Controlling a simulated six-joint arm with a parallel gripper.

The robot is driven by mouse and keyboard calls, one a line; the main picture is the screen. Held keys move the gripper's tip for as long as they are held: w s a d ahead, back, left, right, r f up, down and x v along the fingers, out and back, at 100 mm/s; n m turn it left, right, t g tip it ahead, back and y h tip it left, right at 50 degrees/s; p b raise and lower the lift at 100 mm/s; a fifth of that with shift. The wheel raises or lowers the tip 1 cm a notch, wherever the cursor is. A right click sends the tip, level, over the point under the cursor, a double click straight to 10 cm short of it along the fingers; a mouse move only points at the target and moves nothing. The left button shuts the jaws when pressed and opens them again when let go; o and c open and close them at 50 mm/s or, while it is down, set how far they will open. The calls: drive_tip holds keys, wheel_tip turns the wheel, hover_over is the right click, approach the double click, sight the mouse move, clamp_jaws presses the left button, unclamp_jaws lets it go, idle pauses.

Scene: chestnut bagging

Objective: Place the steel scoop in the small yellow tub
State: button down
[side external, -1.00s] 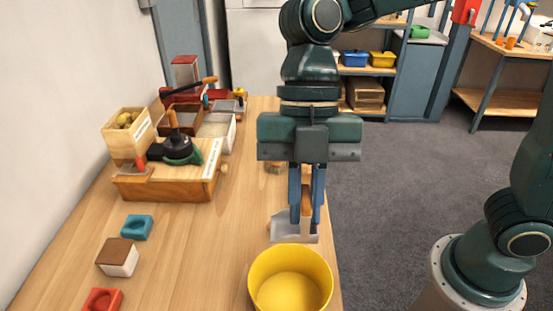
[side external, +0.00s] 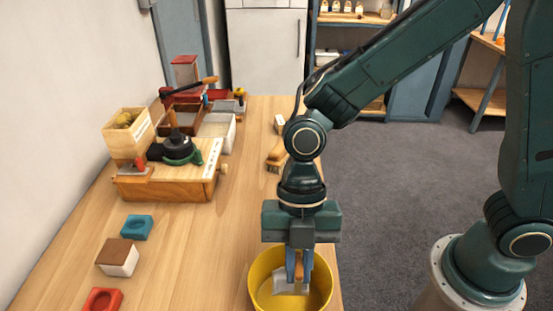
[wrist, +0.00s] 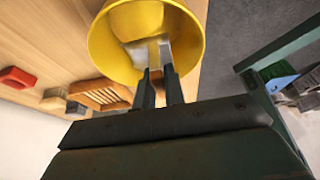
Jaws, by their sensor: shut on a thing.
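The small yellow tub (side external: 259,287) stands at the front right edge of the wooden table. The steel scoop (side external: 284,287) is inside the tub's opening, with its metal pan low in the tub; whether it touches the floor of the tub I cannot tell. My gripper (side external: 298,278) points down into the tub and is shut on the scoop's wooden handle, which is mostly hidden between the fingers. In the wrist view the tub (wrist: 110,45) lies ahead of my gripper (wrist: 160,75), with the scoop's pale metal (wrist: 140,52) inside it.
A teal block (side external: 136,228), a brown and white block (side external: 118,258) and a red block (side external: 102,300) lie to the left. A wooden box with a black and green device (side external: 178,150) stands behind them. A brush (side external: 276,156) lies near the right edge. The table's middle is clear.

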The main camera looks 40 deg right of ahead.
sight(297, 284)
drive_tip(key=shift+f, duration=0.5)
drive_tip(key=shift+f, duration=2.15)
drive_tip(key=shift+f, duration=0.1)
drive_tip(key=c, duration=1.5)
unclamp_jaws()
drive_tip(key=v, duration=1.2)
